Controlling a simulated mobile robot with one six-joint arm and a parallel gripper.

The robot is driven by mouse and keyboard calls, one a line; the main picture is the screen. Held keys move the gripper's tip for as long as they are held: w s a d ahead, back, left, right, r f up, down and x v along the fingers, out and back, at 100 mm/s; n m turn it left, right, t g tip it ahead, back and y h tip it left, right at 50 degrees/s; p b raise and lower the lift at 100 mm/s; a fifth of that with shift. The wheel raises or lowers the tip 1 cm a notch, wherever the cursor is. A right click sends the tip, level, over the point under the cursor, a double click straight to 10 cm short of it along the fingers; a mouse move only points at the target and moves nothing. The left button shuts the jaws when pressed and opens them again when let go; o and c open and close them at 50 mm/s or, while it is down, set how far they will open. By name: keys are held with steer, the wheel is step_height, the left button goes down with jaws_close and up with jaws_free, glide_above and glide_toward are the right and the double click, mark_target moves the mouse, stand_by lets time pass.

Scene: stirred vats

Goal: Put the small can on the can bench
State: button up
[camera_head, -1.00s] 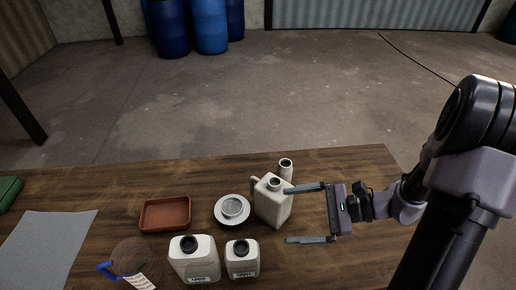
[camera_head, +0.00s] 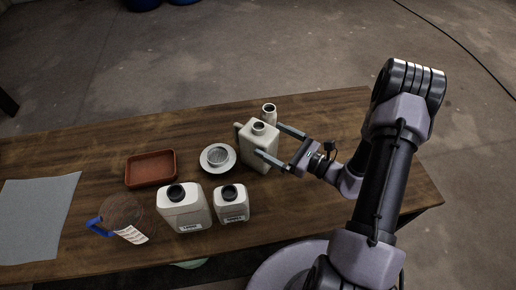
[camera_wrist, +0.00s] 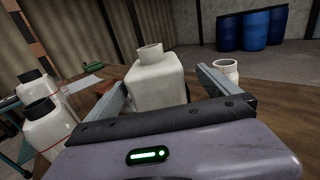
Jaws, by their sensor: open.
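Two white canisters with black caps stand at the table's front: a larger one (camera_head: 184,209) and a smaller one (camera_head: 231,204), which fits the name small can. An uncapped cream can (camera_head: 261,151) with a side handle stands behind and right of them. My gripper (camera_head: 270,141) is open, its fingers on either side of this cream can. In the wrist view the cream can (camera_wrist: 156,82) rises between the fingers; I cannot tell whether they touch it. Which surface is the can bench is unclear; the wooden table (camera_head: 90,150) bears all these.
A small white bottle (camera_head: 269,114) stands just behind the cream can, near the far finger. A white dish with a strainer (camera_head: 218,158) is just left of it. A brown tray (camera_head: 150,169), a blue-handled jug (camera_head: 121,212) and a grey mat (camera_head: 38,215) lie further left.

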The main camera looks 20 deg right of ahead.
mark_target(258, 136)
steer(key=b+x, duration=0.1)
steer(key=x, duration=0.4)
steer(key=shift+a+b, duration=0.4)
steer(key=shift+s, duration=0.1)
steer(key=c, duration=2)
